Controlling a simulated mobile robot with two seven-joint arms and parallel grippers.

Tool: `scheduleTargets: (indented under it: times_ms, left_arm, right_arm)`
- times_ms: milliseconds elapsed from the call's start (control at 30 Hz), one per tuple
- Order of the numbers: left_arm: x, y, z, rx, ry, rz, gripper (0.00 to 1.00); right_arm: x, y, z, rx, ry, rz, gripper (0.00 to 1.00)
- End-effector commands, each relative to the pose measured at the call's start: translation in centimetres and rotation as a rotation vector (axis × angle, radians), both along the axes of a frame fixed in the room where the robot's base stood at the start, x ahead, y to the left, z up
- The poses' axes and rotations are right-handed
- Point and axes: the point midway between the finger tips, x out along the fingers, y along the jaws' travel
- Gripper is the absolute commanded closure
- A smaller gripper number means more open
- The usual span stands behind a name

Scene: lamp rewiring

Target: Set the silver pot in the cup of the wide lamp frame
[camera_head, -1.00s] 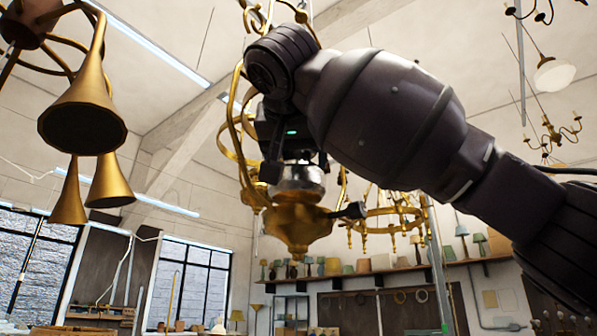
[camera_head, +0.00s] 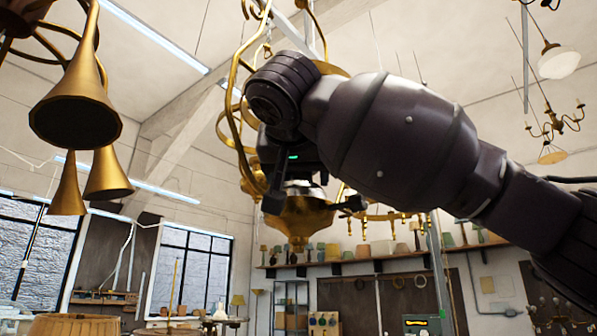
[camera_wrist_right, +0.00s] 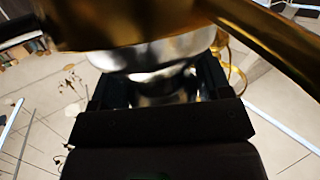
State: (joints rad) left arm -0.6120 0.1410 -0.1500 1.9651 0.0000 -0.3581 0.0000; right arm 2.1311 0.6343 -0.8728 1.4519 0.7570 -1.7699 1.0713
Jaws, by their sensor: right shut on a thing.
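The silver pot (camera_head: 304,187) sits at the mouth of the gold cup (camera_head: 298,222) at the bottom of the wide lamp frame (camera_head: 234,100); its lower part is hidden by the cup rim. My right gripper (camera_head: 312,203) is above and around the pot and shut on it, with dark fingers on both sides. In the right wrist view the shiny pot (camera_wrist_right: 165,85) is between the jaws, against the gold cup (camera_wrist_right: 120,20). Whether the pot rests fully on the cup floor is hidden. My left gripper is not in view.
Curved gold arms of the frame rise close beside my right wrist. Another lamp with gold horn shades (camera_head: 76,105) hangs at the left. A ring chandelier (camera_head: 375,217) is partly hidden behind my arm. A shelf of lampshades (camera_head: 345,262) runs along the far wall.

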Motion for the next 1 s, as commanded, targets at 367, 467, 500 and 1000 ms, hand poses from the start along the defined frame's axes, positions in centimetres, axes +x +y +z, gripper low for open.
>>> scheduleTargets:
  times_ms: [367, 467, 500, 1000]
  left_arm:
    - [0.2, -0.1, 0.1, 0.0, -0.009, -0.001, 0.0]
    - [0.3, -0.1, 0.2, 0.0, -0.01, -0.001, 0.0]
    - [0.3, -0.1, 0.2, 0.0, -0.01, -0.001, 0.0]
    - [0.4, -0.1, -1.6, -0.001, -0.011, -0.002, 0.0]
  right_arm:
    - [0.0, 0.0, -0.2, 0.0, 0.0, 0.0, 0.03]
    - [0.0, 0.0, -0.2, 0.0, 0.0, 0.0, 0.03]
    - [0.0, 0.0, -0.2, 0.0, 0.0, 0.0, 0.03]
    - [-5.7, 0.6, 0.9, 0.001, -0.002, 0.004, 0.03]
